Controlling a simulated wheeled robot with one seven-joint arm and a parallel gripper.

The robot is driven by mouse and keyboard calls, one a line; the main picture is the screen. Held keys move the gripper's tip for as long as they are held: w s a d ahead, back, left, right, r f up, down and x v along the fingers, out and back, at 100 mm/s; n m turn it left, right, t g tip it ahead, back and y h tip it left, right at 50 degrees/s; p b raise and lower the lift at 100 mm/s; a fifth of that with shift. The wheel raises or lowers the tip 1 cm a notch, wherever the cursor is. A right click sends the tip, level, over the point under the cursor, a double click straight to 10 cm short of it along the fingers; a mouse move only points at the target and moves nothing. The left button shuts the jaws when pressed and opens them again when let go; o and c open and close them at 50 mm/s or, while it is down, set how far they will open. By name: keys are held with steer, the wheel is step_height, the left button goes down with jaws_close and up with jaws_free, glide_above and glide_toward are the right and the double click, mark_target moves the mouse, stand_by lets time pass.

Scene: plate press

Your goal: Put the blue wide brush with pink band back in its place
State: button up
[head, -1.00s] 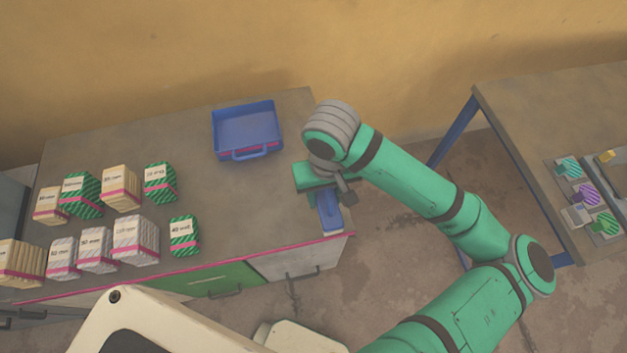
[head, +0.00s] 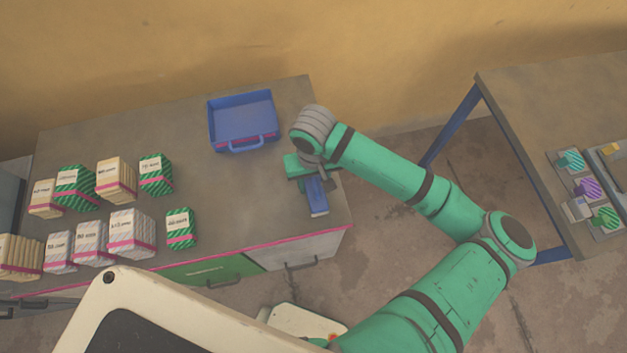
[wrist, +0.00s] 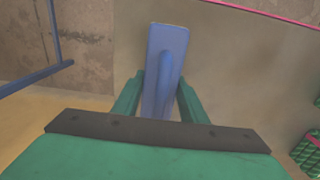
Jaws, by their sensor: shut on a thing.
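The blue wide brush (head: 317,199) is held by my gripper (head: 311,178) over the right end of the left table. In the wrist view the brush (wrist: 166,45) shows as a flat blue plate with a raised handle, and the gripper's two green fingers (wrist: 160,90) close on it from both sides. I cannot make out its pink band. Whether the brush touches the tabletop is unclear. A blue tray (head: 230,146) with a handle and a pink stripe stands on the same table, up and left of the gripper. Its visible floor looks empty.
Several labelled, banded packs (head: 130,230) stand in two rows on the table's left part. The tabletop (head: 240,195) between packs and gripper is clear. A second table (head: 530,130) at right holds several small colored items. A wall (head: 250,40) rises behind.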

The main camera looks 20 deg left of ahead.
steer(key=shift+f, duration=0.1)
steer(key=o, duration=1.1)
step_height(320, 180, up, 12)
steer(key=shift+s+r, duration=0.1)
steer(key=shift+r, duration=0.05)
steer(key=shift+w, duration=0.2)
